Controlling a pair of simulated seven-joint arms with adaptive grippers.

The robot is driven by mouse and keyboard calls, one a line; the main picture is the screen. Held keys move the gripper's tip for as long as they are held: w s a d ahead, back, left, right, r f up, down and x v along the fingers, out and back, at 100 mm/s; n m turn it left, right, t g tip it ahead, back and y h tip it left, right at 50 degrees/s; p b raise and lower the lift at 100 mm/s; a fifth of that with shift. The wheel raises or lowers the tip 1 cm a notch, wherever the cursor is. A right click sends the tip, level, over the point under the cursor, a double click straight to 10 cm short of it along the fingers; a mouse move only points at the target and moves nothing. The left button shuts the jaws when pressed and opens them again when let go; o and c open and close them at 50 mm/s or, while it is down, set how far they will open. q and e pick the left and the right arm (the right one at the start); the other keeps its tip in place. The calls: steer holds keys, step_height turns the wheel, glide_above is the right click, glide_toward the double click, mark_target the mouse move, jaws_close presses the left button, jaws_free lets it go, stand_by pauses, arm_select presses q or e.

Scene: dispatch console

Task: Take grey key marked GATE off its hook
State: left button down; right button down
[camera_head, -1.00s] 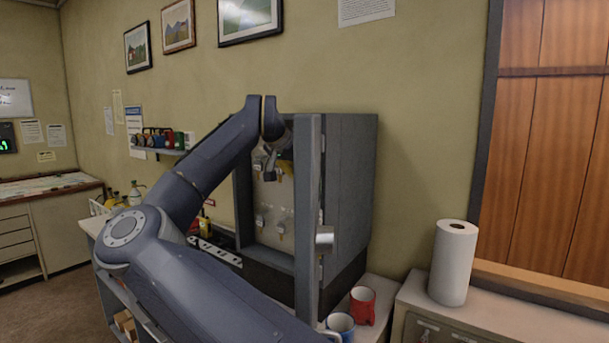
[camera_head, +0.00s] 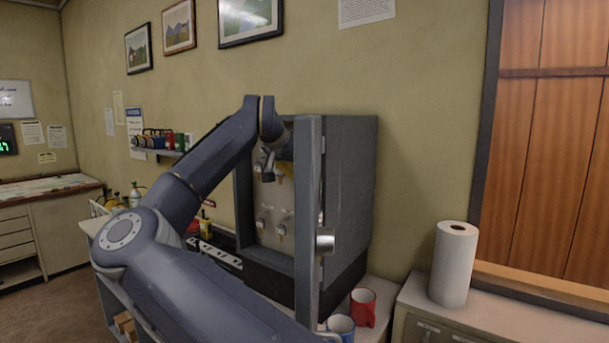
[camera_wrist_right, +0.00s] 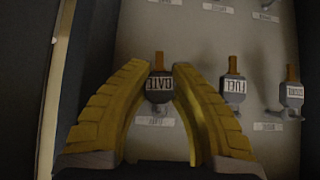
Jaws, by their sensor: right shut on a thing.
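The grey key marked GATE (camera_wrist_right: 159,83) hangs in front of the pale back panel of the key cabinet (camera_head: 349,190), its lettering upside down in the right wrist view. My right gripper (camera_wrist_right: 160,80) has its two yellow fingers shut on the key's grey head, one on each side. A brown tip sticks up above the fingers. The hook itself is hard to make out there. In the head view my right gripper (camera_head: 268,163) is inside the open cabinet, partly behind the door edge, and the key cannot be told apart. My left gripper is not in view.
A key marked FUEL (camera_wrist_right: 233,88) and another grey key (camera_wrist_right: 291,95) hang to the right. The open cabinet door (camera_head: 308,220) stands close beside my arm. A red mug (camera_head: 363,307), a blue mug (camera_head: 341,326) and a paper roll (camera_head: 454,263) stand nearby.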

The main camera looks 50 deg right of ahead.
steer(key=shift+a, duration=0.25)
steer(key=shift+a, duration=0.3)
steer(key=shift+a, duration=0.7)
steer(key=shift+s+a+r, duration=0.1)
steer(key=shift+a+r, duration=0.25)
steer(key=shift+a, duration=0.5)
steer(key=shift+s+a+r, duration=0.1)
steer(key=shift+a+r, duration=0.25)
steer(key=shift+a, duration=0.45)
steer(key=shift+s+a+r, duration=0.1)
steer(key=shift+a+r, duration=0.25)
steer(key=shift+a, duration=0.5)
